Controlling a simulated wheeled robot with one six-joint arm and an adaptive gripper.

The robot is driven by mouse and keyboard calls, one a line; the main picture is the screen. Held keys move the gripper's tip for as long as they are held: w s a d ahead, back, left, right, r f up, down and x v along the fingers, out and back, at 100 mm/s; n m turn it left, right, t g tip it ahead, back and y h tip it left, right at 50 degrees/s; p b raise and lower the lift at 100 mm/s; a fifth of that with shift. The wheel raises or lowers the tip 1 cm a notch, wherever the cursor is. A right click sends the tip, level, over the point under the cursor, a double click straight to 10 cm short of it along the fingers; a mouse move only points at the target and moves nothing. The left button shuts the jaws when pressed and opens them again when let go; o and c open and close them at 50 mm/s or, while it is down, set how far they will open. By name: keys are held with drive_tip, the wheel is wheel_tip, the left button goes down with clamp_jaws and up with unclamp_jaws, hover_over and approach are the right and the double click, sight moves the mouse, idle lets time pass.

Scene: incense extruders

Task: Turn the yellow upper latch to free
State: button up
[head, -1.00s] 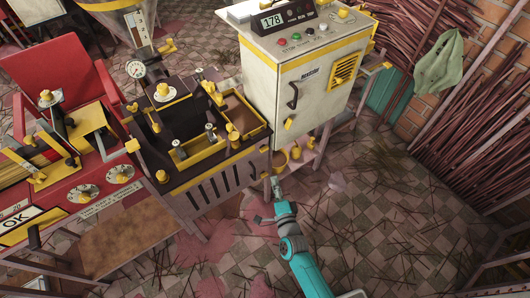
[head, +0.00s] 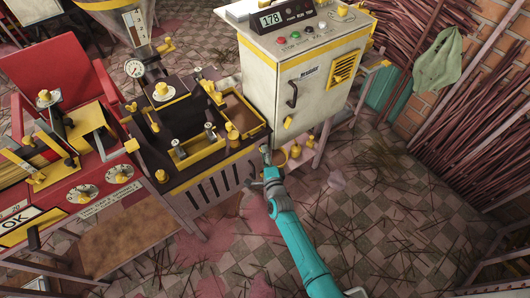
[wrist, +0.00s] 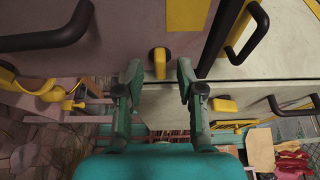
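In the wrist view a yellow latch (wrist: 159,62) on a dark round base sits on a flat panel. It appears straight up, in the gap between my fingertips. My gripper (wrist: 158,72) is open, with a finger on each side of the latch; I cannot tell whether either touches it. A second yellow latch (wrist: 222,104) sits lower right, just outside the right finger. In the head view my gripper (head: 266,154) is low by the front corner of the dark machine, left of the white cabinet. A yellow latch (head: 288,122) shows low on the cabinet door.
Black bar handles (wrist: 50,35) (wrist: 248,38) flank the gripper in the wrist view. The white cabinet (head: 312,88) and dark extruder (head: 213,178) stand close together. Yellow items (head: 295,150) sit on a low shelf beside the gripper.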

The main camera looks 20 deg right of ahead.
drive_tip(key=shift+w, duration=0.4)
clamp_jaws()
drive_tip(key=shift+n, duration=0.3)
drive_tip(key=shift+d+f+n+t+y, duration=0.15)
drive_tip(key=shift+n+t+y, duration=0.7)
drive_tip(key=shift+n, duration=2.1)
drive_tip(key=shift+d+f+n+t+y, duration=0.1)
drive_tip(key=shift+n+t+y, duration=0.75)
drive_tip(key=shift+n, duration=2.05)
drive_tip(key=shift+d+f+n+t+y, duration=0.25)
drive_tip(key=shift+n+y, duration=1.15)
drive_tip(key=shift+n, duration=1.55)
drive_tip(key=shift+a+n, duration=0.15)
drive_tip(key=shift+n, duration=0.15)
